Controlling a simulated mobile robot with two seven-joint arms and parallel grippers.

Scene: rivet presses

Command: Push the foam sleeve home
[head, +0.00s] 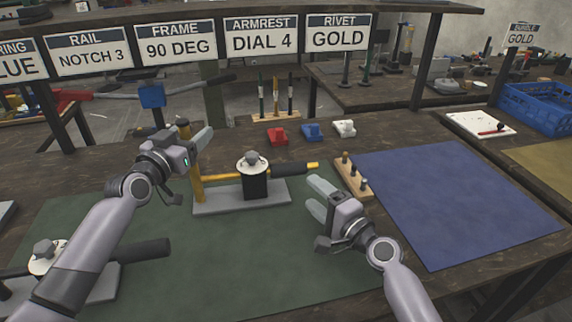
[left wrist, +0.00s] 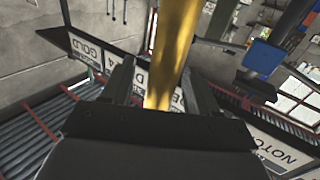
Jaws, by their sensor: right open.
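A gold frame on a grey base plate (head: 232,197) has an upright post (head: 198,188) at its left and a horizontal bar through a black clamp block (head: 255,186) with a white dial. The black foam sleeve (head: 292,170) sits on the bar's right end, with a gold tip (head: 313,165) showing beyond it. My left gripper (head: 200,143) is around the upper post and appears shut on it; the gold post (left wrist: 172,50) runs between its fingers in the left wrist view. My right gripper (head: 318,197) is open and empty, just right of and below the sleeve's end.
A wooden block with small pegs (head: 354,178) stands right of my right gripper, beside a blue mat (head: 455,200). Red (head: 277,136), blue (head: 312,131) and white (head: 344,128) pieces sit behind the frame. Another press with a black handle (head: 140,251) is at front left.

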